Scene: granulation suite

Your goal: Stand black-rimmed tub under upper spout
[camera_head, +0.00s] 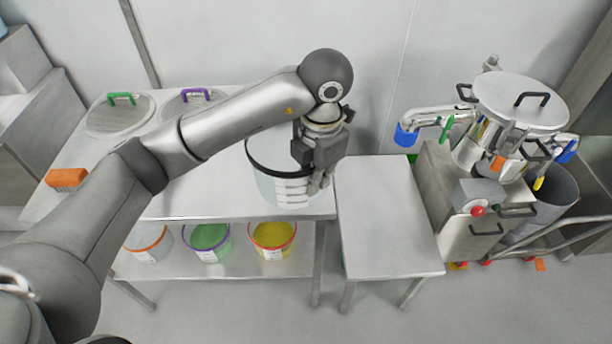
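The black-rimmed tub (262,185) is pale and translucent with a white label. It is at the right end of the long white table, partly hidden behind my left arm and gripper. My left gripper (318,184) points down at the tub's right side, with its fingers at the rim. The fingers look close together, but I cannot tell whether they grip the rim. The upper spout (408,134) is a steel pipe with a blue end, sticking out left from the steel machine. It hangs over the gap by the small table's far right corner. My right gripper is not in view.
The small grey table (385,205) beside the long table is bare. The steel machine (518,105) stands to its right. Lids (120,118) and an orange block (66,178) lie at the left.

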